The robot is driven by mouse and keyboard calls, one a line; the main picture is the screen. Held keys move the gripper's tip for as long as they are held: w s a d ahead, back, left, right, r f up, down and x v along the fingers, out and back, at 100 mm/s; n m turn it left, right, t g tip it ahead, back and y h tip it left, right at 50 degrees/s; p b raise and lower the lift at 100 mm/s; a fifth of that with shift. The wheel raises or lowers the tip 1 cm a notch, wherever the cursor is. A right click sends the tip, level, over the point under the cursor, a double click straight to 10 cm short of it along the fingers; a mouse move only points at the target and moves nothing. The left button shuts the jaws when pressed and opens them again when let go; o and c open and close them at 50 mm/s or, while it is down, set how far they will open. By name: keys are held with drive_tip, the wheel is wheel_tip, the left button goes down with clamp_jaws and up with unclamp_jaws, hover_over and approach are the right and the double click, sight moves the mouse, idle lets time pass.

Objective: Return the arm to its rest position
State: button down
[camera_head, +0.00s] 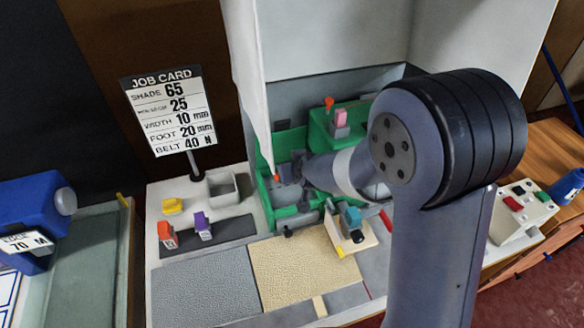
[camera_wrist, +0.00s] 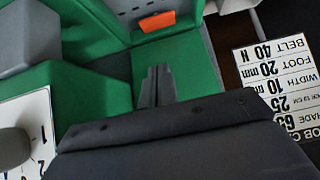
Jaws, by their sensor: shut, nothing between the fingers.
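My gripper (camera_head: 287,172) is at the green machine (camera_head: 318,125) in the head view, low in front of its grey hood. My forearm reaches in from the right and hides part of the machine. In the wrist view the two narrow dark fingers of my gripper (camera_wrist: 157,84) are together with nothing between them. They point at a green surface of the machine (camera_wrist: 185,55), below an orange block (camera_wrist: 157,22). I cannot tell whether the fingertips touch the green surface.
The job card (camera_head: 167,108) stands on a post left of the machine. An orange block (camera_head: 166,234) and a purple block (camera_head: 203,225) stand on a dark strip. Grey (camera_head: 205,285) and beige (camera_head: 305,270) mats lie in front. A button panel (camera_head: 522,205) is at right.

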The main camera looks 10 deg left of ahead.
drive_tip(key=b+x, duration=0.1)
drive_tip(key=x, duration=0.7)
drive_tip(key=shift+f+b, duration=0.1)
drive_tip(key=shift+b, duration=0.2)
drive_tip(key=shift+a+r+p, duration=0.15)
drive_tip(key=shift+r+p, duration=0.35)
drive_tip(key=shift+p, duration=0.3)
drive_tip(key=shift+p+v, duration=1.05)
drive_tip(key=shift+v, duration=1.6)
drive_tip(key=shift+w, duration=0.3)
